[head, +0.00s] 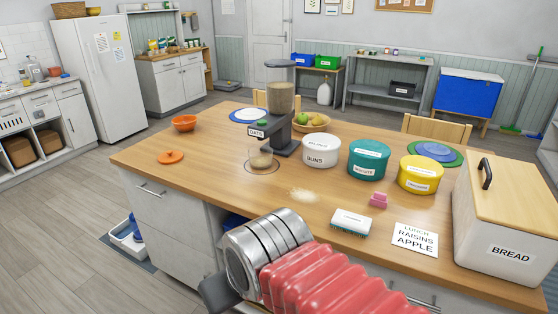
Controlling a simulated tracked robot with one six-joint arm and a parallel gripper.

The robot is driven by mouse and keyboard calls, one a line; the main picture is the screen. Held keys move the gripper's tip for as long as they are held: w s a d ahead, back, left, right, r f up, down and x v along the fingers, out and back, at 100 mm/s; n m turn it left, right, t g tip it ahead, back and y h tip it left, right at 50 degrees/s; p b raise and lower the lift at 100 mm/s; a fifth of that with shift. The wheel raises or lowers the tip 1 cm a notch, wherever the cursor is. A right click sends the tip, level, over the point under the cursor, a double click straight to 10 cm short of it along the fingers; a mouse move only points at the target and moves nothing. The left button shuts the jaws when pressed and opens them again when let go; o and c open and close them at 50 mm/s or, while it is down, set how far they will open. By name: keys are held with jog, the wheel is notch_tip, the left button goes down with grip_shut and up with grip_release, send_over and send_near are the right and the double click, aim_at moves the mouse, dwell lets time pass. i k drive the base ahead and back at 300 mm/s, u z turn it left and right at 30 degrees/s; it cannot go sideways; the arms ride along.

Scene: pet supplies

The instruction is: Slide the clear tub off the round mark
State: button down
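The clear tub (261,157) is a small see-through cup with some pale beige stuff in it. It stands upright on the round mark (248,169), a thin dark ring on the wooden counter. The tub is beneath the spout side of a grey dispenser (281,98) with a clear hopper of beige grain and a label that seems to read OATS. My arm, with silver rings and red ribbed covers, fills the bottom middle, well in front of the tub. My gripper's fingers do not show.
An orange lid (170,157) lies left of the tub; an orange bowl (184,123) is behind it. A white round tin (321,151) stands to the right. Spilled crumbs (303,195), a brush (351,222) and a pink block (378,200) lie nearer. Counter left of the mark is mostly clear.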

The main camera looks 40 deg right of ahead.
aim_at(261, 158)
jog(key=i, duration=1)
